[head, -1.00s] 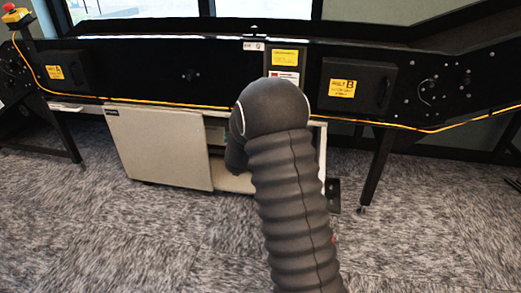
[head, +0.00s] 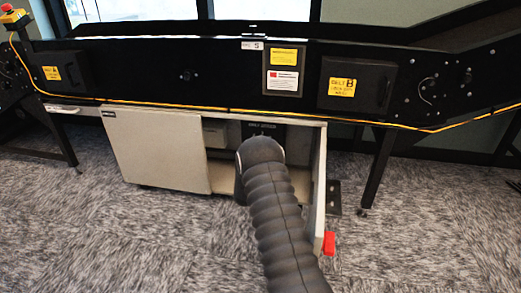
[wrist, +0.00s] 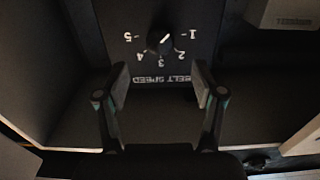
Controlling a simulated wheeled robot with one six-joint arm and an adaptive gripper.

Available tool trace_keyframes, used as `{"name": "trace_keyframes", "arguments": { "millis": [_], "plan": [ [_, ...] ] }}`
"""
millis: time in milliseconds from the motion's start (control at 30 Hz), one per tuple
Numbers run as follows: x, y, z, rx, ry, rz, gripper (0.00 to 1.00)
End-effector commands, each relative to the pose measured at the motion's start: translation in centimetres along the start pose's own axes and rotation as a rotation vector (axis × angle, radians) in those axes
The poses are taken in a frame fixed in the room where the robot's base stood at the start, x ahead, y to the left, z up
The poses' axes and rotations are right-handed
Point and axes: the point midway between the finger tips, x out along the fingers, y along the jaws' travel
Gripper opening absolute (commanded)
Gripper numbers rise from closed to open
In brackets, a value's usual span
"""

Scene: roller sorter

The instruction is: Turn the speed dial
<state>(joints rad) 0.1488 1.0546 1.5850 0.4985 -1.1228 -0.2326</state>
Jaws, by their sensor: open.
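The speed dial (wrist: 160,41) is a dark round knob with a white mark, on a dark panel (wrist: 190,15) lettered BELT SPEED. It appears upside down in the wrist view, with the numbers 1 to 5 around the knob. I cannot tell exactly which number the mark points to. My gripper (wrist: 160,86) is open and empty. Its two fingers stand apart on either side of the lettering, short of the knob and not around it. In the head view the panel's top (head: 262,126) shows inside the cabinet, while my arm hides the dial and gripper.
The panel sits inside an open low cabinet (head: 160,150) under the black sorter frame (head: 150,70). An open door (head: 319,190) with a red piece (head: 330,243) stands right of my arm. A pale box (wrist: 285,14) is beside the panel. Carpet in front is free.

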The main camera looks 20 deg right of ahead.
Motion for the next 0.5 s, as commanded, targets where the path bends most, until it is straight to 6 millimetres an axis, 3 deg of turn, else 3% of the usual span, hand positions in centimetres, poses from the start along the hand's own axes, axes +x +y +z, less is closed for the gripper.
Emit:
{"name": "trace_keyframes", "arguments": {
  "millis": [200,500],
  "plan": [
    [3.9,0.1,0.1,0.001,0.001,0.001,0.68],
    [7.8,0.1,0.1,0.001,0.000,0.001,0.68]
  ]
}}
